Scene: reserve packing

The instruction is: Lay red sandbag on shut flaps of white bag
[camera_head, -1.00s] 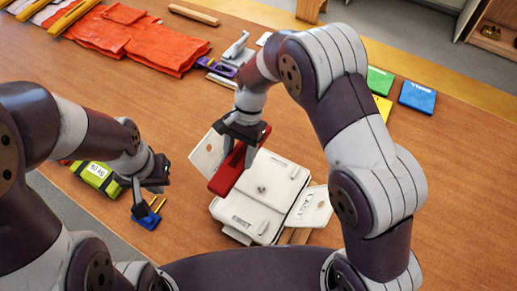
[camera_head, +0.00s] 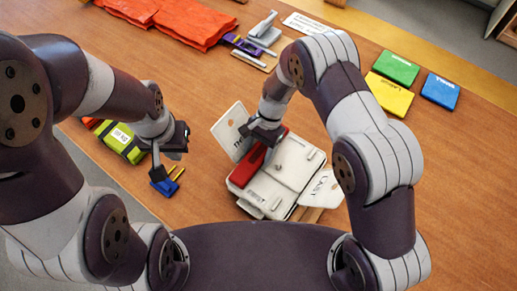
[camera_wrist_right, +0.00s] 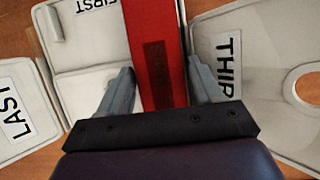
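The white bag (camera_head: 287,177) lies on the table, with a flap marked FIRST (camera_wrist_right: 85,25) folded in over its top. The flap marked THIRD (camera_head: 228,128) stands out on the left side, and the flap marked LAST (camera_head: 322,190) stands out on the right. The red sandbag (camera_head: 247,170) is over the left part of the bag's top; whether it touches is unclear. My right gripper (camera_wrist_right: 162,88) has its fingers against both sides of the red sandbag.
A lime-green weight (camera_head: 122,140) lies left of my left gripper. Green (camera_head: 396,66), yellow (camera_head: 389,95) and blue (camera_head: 440,91) pads lie at the right. Orange fabric (camera_head: 190,20) and a stapler-like tool (camera_head: 264,30) are at the back. The table between is clear.

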